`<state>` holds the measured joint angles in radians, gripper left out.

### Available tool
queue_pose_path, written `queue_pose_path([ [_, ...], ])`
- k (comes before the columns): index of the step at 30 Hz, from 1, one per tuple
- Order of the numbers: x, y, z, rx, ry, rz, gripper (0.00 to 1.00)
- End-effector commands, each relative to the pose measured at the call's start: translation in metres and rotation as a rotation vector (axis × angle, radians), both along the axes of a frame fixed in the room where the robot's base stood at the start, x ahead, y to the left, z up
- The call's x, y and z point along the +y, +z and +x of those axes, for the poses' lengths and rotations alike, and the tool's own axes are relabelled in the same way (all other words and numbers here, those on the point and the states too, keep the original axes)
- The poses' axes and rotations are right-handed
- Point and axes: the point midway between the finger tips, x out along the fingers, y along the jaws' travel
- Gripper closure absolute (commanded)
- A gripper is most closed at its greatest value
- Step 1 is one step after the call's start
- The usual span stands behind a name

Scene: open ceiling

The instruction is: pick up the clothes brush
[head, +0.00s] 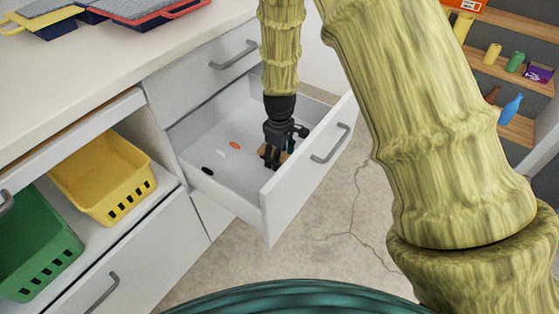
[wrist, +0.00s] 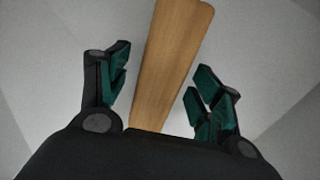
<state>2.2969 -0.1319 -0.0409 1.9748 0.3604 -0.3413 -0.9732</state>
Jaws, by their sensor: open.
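A flat wooden piece (wrist: 168,65), which appears to be the clothes brush, lies in the open white drawer. In the wrist view it runs from the top edge down between my fingers, and its lower end is hidden behind the gripper body. My gripper (wrist: 155,88) is open, with one finger on each side of the wood and a visible gap to both. In the head view, my gripper (head: 272,160) points down into the drawer, and only a bit of the brown wood (head: 263,151) shows beside the fingers.
The open drawer (head: 235,190) has high walls around my gripper. An orange item (head: 235,145), a white one (head: 220,153) and a black one (head: 207,170) lie in it to the left. Yellow (head: 105,180) and green (head: 35,245) baskets stand in the cabinet.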

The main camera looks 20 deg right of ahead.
Motion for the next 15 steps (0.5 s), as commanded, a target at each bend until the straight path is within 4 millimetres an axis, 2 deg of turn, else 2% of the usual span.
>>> queue_pose_path([
  [7,0.0,-0.0014,0.0003,-0.001,0.001,-0.001,0.37],
  [15,0.0001,-0.0014,0.0002,0.0,0.001,0.0,0.86],
])
